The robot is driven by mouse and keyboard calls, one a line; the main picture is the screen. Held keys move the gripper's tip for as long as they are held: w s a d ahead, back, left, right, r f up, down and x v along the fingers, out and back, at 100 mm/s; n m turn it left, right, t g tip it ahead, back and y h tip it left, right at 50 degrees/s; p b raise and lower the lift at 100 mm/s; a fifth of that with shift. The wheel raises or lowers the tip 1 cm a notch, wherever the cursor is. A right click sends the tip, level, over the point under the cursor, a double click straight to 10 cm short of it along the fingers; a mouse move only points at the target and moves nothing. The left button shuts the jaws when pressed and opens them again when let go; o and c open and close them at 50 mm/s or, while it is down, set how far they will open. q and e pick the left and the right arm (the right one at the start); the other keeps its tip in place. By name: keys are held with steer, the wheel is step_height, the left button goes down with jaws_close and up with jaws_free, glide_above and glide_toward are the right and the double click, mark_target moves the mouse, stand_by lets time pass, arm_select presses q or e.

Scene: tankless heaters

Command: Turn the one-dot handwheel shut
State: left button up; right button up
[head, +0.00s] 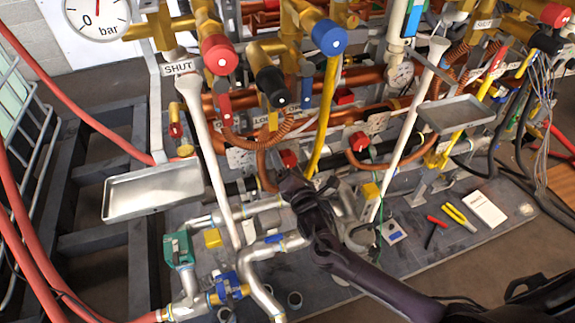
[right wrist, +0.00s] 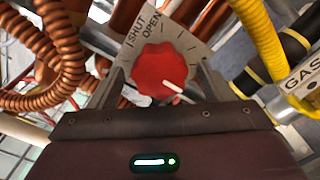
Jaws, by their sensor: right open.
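A red scalloped handwheel (right wrist: 160,80) with a white pointer line fills the middle of the right wrist view. It sits on a grey dial plate (right wrist: 193,42) marked SHUT and OPEN, and its pointer aims to the lower right, away from both words. My right gripper (head: 291,180) is open, its fingers on either side of this wheel; I cannot tell whether they touch it. In the head view a small red wheel (head: 289,158) shows just beyond the gripper. I cannot make out a dot count on it. My left gripper is not in view.
Red (head: 218,54), blue (head: 329,37) and black (head: 271,87) valve knobs stand above on brass fittings. A yellow hose (head: 326,115) and copper coils crowd the gripper. A metal tray (head: 152,190) hangs left. Pliers (head: 460,218) lie on the base board at right.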

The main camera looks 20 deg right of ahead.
steer(key=c, duration=1)
steer(key=shift+o, duration=0.2)
steer(key=shift+m, duration=0.3)
